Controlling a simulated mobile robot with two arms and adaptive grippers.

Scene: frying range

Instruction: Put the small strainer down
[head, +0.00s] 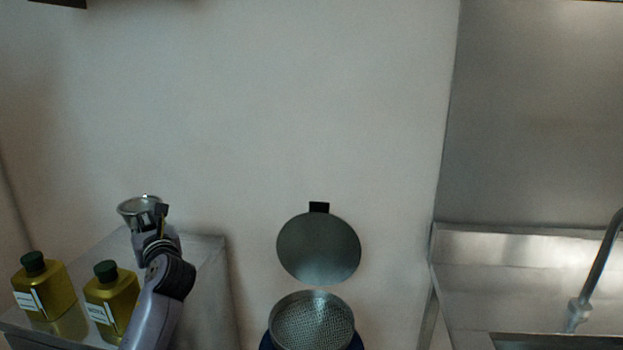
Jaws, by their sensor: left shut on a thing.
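The small strainer (134,204) is a shiny metal bowl shape at the left of the head view. My left gripper (158,217) is shut on it, at the strainer's right side. It is over the back part of a metal counter (205,262); I cannot tell whether the strainer touches the counter. Part of the strainer is hidden behind the gripper. My right gripper does not show.
Two yellow-green bottles with dark caps (46,286) (112,299) stand on the counter. A round mesh basket (312,318) is at the bottom middle, below a round metal lid (318,249). A steel sink unit with a tap (595,272) is at the right.

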